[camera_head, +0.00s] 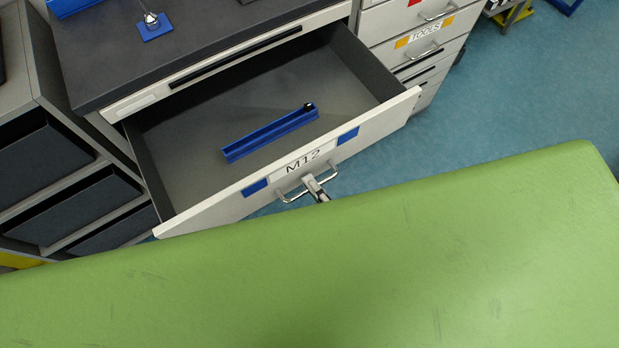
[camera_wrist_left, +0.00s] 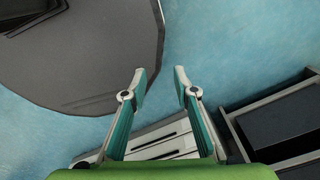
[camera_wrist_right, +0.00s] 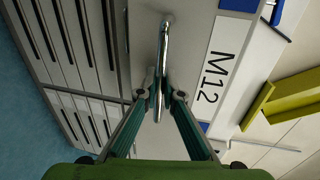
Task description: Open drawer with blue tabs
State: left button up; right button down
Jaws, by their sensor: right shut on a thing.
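The drawer with blue tabs (camera_head: 300,172) is pulled well out of its cabinet in the head view. Its front carries an M12 label between two blue tabs and a metal handle (camera_head: 291,198). Inside lies a long blue tray (camera_head: 268,138) with a small black item at one end. My right gripper (camera_head: 317,190) is shut on the handle. In the right wrist view its fingers (camera_wrist_right: 161,88) close around the handle bar (camera_wrist_right: 163,50), beside the M12 label. My left gripper (camera_wrist_left: 160,75) is open and empty above the floor in the left wrist view; it is not seen in the head view.
A dark countertop (camera_head: 140,50) with a blue-based item (camera_head: 155,27) is above the drawer. A drawer column labelled TOOLS (camera_head: 425,33) stands at right, dark bins (camera_head: 45,160) at left. My green body covers the lower head view.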

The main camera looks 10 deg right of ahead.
jog(key=c, duration=2.2)
grip_release()
jog(key=shift+c, duration=0.2)
jog(key=shift+o, duration=0.3)
jog(key=shift+s, duration=0.15)
pick_arm(q)
jog(key=shift+w+d, duration=0.1)
jog(key=shift+w, duration=0.7)
pick_arm(e)
jog(key=v, duration=1.1)
jog(key=shift+s+d, duration=0.2)
jog(key=shift+s, duration=0.05)
